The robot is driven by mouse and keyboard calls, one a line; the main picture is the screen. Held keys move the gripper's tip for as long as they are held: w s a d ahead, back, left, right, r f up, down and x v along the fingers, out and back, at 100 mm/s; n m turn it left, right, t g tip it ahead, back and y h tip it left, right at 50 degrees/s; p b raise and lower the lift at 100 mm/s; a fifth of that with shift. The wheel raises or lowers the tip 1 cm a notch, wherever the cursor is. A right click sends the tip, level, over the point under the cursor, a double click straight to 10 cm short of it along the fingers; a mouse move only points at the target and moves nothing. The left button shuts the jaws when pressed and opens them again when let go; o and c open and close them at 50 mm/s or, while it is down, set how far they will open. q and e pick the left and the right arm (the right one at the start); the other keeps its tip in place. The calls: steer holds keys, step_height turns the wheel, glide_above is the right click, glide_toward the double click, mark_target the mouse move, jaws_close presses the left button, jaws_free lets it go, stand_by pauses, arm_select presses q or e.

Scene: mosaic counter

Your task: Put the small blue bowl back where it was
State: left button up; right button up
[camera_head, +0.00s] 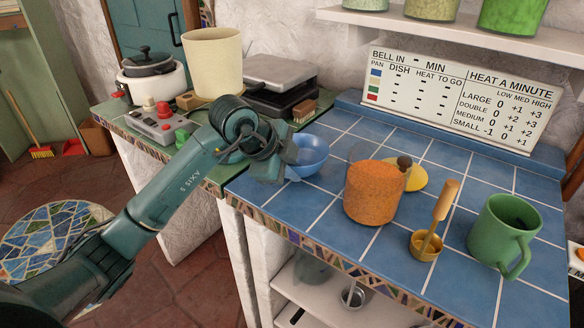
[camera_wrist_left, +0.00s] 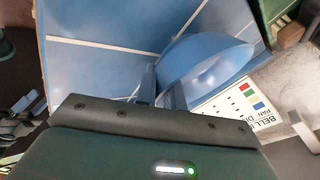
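The small blue bowl (camera_head: 308,155) is at the left part of the blue tiled counter, near its left edge. It also shows in the left wrist view (camera_wrist_left: 212,62), with its inside facing the camera. My left gripper (camera_head: 284,168) is at the bowl's near left side. In the left wrist view its two fingers (camera_wrist_left: 160,90) are close together, one on each side of the bowl's wall, shut on it. Whether the bowl touches the tiles is hard to tell. My right gripper is in neither view.
A brass cup with a wooden-handled tool (camera_head: 427,245) and a green mug (camera_head: 503,230) stand farther right. A sign board (camera_head: 455,95) stands at the back. Tiles behind the bowl are clear.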

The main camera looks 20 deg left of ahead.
arm_select(q)
steer(key=o, duration=0.3)
steer(key=shift+r, duration=0.3)
steer(key=v, duration=1.1)
steer(key=shift+s+a+r+p, duration=0.15)
steer(key=shift+s+r+p, duration=0.1)
steer(key=shift+r+p, duration=0.05)
